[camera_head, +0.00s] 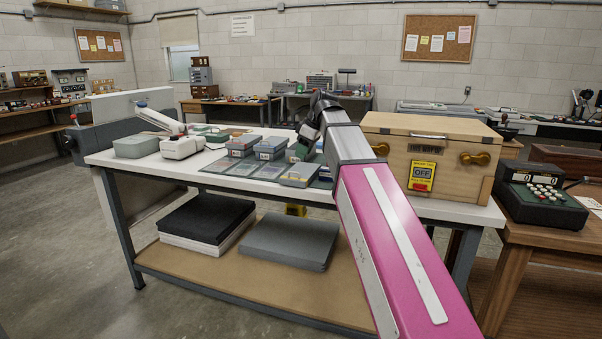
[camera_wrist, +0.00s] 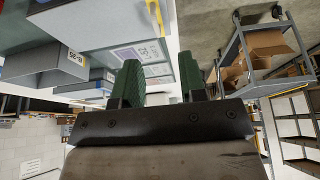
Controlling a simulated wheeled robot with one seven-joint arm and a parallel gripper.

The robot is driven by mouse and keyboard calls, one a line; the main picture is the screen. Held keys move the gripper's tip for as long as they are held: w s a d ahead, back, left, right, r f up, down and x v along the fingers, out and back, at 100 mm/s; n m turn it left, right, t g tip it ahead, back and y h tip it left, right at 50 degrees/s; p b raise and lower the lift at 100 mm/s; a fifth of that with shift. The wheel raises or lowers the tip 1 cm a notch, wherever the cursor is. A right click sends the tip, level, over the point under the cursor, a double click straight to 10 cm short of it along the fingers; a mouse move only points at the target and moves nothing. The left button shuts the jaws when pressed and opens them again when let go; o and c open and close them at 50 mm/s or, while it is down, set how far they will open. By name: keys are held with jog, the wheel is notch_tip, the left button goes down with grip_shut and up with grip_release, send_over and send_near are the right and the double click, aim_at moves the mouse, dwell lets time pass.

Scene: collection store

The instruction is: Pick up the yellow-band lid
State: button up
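A grey lid or box top with a yellow strip (camera_wrist: 152,14) along its edge shows at the top of the wrist view, close to the camera and partly cut off. I cannot tell whether it sits on a box.
The white worktable (camera_head: 235,185) carries a dark green mat, grey boxes (camera_head: 243,143), flat cards and a white device (camera_head: 182,146) at left. A wooden case (camera_head: 440,150) stands at right. A grey labelled box (camera_wrist: 45,66) is beside the fingers in the wrist view.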

jog(key=shift+w+x, duration=0.15)
jog(key=shift+x, duration=2.05)
jog(key=shift+w+x, duration=0.15)
jog(key=shift+x, duration=2)
jog(key=shift+c, duration=0.3)
grip_shut()
